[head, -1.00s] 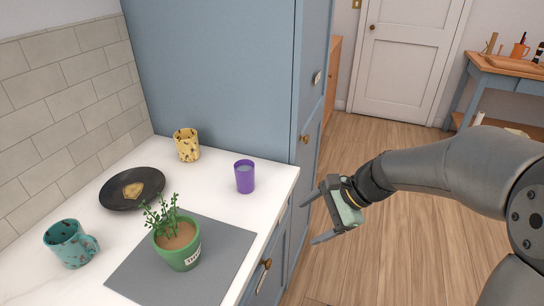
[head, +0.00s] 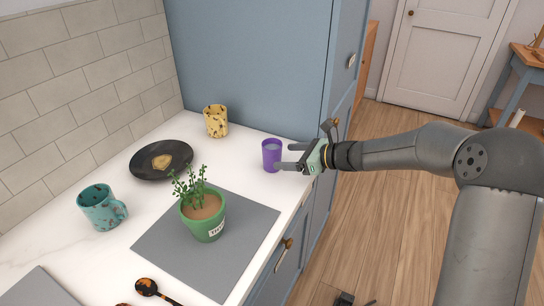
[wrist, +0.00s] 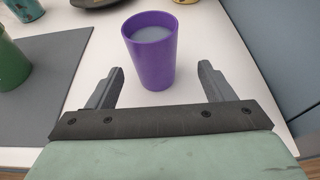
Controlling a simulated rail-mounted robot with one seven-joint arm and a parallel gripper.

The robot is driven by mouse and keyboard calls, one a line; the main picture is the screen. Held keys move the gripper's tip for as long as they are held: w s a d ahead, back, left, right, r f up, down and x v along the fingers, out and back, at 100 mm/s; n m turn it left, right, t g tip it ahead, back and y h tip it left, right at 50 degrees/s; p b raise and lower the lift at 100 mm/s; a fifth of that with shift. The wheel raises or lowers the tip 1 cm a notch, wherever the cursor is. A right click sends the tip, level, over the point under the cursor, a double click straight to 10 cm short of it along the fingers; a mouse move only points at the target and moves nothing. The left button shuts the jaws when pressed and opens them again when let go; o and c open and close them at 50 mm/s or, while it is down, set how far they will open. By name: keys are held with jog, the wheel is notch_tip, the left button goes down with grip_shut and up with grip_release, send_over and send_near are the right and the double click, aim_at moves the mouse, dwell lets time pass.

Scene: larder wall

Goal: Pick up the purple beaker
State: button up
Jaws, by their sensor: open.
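The purple beaker (head: 271,155) stands upright on the white counter near its right edge. In the wrist view the beaker (wrist: 152,62) is straight ahead of the fingers and holds a pale whitish content. My gripper (head: 284,157) is open and level with the beaker, coming from the right. In the wrist view the two fingertips (wrist: 160,72) are spread on either side of the beaker's lower part, which sits at or just beyond the tips. I cannot tell whether either finger touches it.
A green potted plant (head: 205,218) stands on a grey mat (head: 170,250). A yellow spotted cup (head: 216,121), a black plate (head: 150,172) with a piece of food and a teal mug (head: 98,209) stand further left. A tall blue cabinet (head: 255,70) closes the back.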

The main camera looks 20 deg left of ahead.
aim_at(272, 158)
jog(key=x, duration=0.5)
jog(key=shift+s+a+f+p, duration=0.1)
jog(key=shift+s+f+p, duration=0.05)
jog(key=shift+s+p, duration=0.25)
jog(key=shift+w+a+f, duration=0.1)
jog(key=shift+a+f, duration=0.1)
jog(key=shift+a, duration=0.25)
jog(key=c, duration=1.1)
